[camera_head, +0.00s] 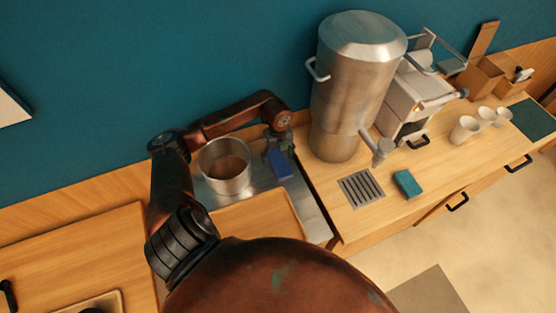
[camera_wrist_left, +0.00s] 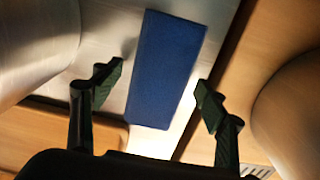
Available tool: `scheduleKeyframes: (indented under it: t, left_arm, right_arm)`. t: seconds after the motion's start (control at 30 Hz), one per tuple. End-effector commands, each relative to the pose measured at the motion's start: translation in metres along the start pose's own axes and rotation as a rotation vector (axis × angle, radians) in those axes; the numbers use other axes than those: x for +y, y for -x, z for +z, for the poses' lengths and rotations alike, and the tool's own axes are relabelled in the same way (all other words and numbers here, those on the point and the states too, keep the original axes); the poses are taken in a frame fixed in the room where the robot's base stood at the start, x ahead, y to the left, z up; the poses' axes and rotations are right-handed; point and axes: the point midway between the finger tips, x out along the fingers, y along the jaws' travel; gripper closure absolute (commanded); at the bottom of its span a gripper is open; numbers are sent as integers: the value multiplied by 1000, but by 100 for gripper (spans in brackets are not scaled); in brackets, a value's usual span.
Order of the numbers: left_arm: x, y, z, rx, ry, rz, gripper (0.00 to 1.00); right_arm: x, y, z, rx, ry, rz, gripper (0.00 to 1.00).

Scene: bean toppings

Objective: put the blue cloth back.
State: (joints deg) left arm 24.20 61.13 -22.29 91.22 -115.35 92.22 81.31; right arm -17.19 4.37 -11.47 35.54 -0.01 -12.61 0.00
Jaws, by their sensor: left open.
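The blue cloth (camera_head: 281,165) is a folded rectangular block. It lies on the metal surface beside the steel pot (camera_head: 226,168). My left gripper (camera_head: 278,144) is just above the cloth's far end, pointing down. In the left wrist view the blue cloth (camera_wrist_left: 166,65) lies between the two dark fingers of the left gripper (camera_wrist_left: 157,88). The fingers are spread, with a gap on each side of the cloth. My right gripper is in neither view.
A tall steel urn (camera_head: 356,90) stands right of the cloth, with a coffee machine (camera_head: 410,100) behind it. A teal block (camera_head: 408,184) lies near a drain grate (camera_head: 361,188). White cups (camera_head: 465,130) stand farther right. A wooden board (camera_head: 255,217) lies in front of the pot.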

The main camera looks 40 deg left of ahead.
Motion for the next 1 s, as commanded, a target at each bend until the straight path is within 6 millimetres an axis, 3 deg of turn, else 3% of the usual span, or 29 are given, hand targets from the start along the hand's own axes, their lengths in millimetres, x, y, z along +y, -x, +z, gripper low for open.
scheduleKeyframes:
  t: [0.3, 0.5, 0.7, 1.0]
  left_arm:
    - [0, 66, 1, -5, -1, -2, 33]
    - [0, 96, 1, -2, 0, -1, 33]
    - [0, 108, 0, 0, 0, 0, 33]
    - [0, 108, 0, 0, 0, 0, 33]
  right_arm:
    - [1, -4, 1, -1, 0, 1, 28]
    - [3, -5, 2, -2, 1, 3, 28]
    - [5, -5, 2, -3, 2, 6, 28]
    - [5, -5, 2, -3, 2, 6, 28]
